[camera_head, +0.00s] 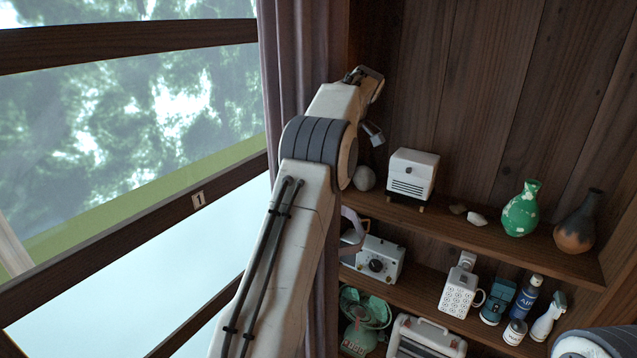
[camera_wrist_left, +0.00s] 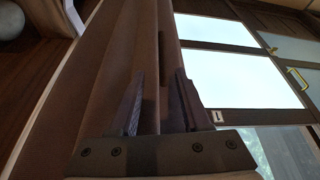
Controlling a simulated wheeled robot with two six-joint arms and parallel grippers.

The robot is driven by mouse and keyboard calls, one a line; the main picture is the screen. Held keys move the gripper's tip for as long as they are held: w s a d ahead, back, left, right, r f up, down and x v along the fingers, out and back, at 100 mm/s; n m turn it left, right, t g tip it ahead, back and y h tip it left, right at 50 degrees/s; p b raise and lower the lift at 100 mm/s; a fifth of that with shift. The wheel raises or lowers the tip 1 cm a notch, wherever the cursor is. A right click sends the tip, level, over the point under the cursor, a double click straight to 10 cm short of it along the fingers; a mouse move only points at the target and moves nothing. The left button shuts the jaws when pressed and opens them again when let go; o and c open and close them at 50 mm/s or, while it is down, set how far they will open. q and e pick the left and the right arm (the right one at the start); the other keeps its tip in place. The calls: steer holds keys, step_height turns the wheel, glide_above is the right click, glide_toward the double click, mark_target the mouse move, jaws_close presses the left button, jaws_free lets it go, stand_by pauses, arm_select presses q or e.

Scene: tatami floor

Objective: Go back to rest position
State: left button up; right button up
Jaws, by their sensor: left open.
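My left arm (camera_head: 300,200) reaches up from the bottom of the head view, in front of the curtain and beside the shelves. Its wrist end is near the wall, and the fingers are hard to make out there. In the left wrist view my left gripper (camera_wrist_left: 160,88) shows two dark fingers apart with nothing between them. The brown curtain (camera_wrist_left: 110,75) lies behind the fingers. My right gripper is not in view; a white rounded part of my own body shows at the lower right of the head view.
A wooden shelf (camera_head: 480,240) holds a white box-like device (camera_head: 413,173), a green vase (camera_head: 522,210) and a brown vase (camera_head: 576,222). A window (camera_head: 130,120) fills the left.

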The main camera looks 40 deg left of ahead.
arm_select(q)
steer(key=shift+v, duration=0.75)
steer(key=s+d+f+m+t+h, duration=0.1)
steer(key=s+d+m, duration=0.25)
steer(key=d, duration=0.55)
steer(key=s+d+f+m+h+b, duration=0.1)
steer(key=s+d+m, duration=0.1)
steer(key=d+m, duration=0.45)
steer(key=s+d+f+m+t+h, duration=0.1)
steer(key=s+d+m, duration=0.15)
steer(key=d, duration=0.85)
steer(key=s+d+f+m+h+b, duration=0.1)
steer(key=s+d+f+m, duration=0.1)
steer(key=s+d+m, duration=0.35)
steer(key=s+d+f+m, duration=0.2)
steer(key=s+d+m, duration=0.1)
steer(key=s, duration=0.5)
steer(key=s+f+m, duration=0.3)
steer(key=s, duration=0.4)
steer(key=s+d+f+m+g+h, duration=0.1)
steer(key=s+f+m, duration=0.3)
steer(key=s, duration=0.3)
steer(key=shift+s+b, duration=0.35)
steer(key=shift+s, duration=0.05)
